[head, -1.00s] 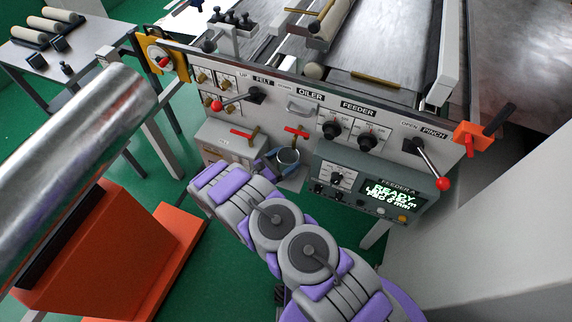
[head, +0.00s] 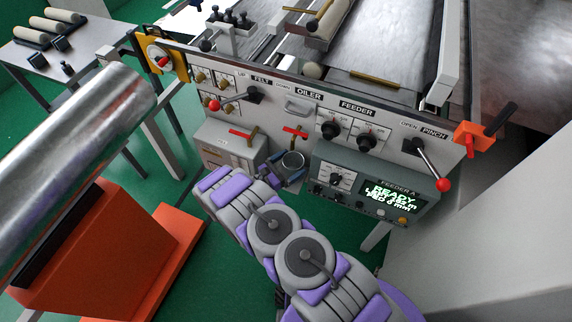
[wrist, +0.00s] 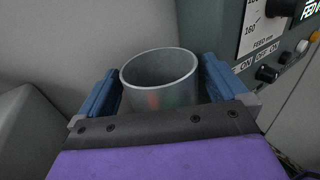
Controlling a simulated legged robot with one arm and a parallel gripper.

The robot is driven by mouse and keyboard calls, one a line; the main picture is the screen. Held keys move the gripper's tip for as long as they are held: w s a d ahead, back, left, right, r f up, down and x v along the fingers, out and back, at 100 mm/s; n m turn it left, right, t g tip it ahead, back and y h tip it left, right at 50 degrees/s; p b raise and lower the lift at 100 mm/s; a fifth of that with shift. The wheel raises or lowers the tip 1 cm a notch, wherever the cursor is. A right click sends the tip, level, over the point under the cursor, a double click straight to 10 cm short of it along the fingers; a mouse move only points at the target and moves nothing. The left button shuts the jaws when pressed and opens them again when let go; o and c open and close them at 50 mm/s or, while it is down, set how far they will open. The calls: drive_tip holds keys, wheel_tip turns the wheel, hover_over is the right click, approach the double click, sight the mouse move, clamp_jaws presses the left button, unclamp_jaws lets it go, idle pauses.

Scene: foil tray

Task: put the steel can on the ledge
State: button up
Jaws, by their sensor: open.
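The steel can (head: 292,161) is a small open-topped grey cylinder, upright in front of the machine's panel, left of the feeder display box. In the wrist view the can (wrist: 160,85) stands between the two blue fingers of my gripper (wrist: 158,95), its rim tilted in the picture. My gripper (head: 284,172) is open around the can, with one finger close on each side. Contact with the fingers is unclear. The can's base and what lies under it are hidden by my gripper, so I cannot tell which surface is the ledge.
A pale box (head: 228,148) is left of the can, and the feeder display box (head: 375,188) is close on its right. Red-handled valves (head: 295,131) are just above it. A large metal roller (head: 75,150) on an orange stand (head: 105,255) is at left.

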drive_tip(key=shift+s+d+r, duration=0.1)
drive_tip(key=shift+d+r, duration=0.1)
drive_tip(key=p+v, duration=0.2)
drive_tip(key=v, duration=1)
drive_tip(key=shift+a+p, duration=0.35)
drive_tip(key=shift+a, duration=0.1)
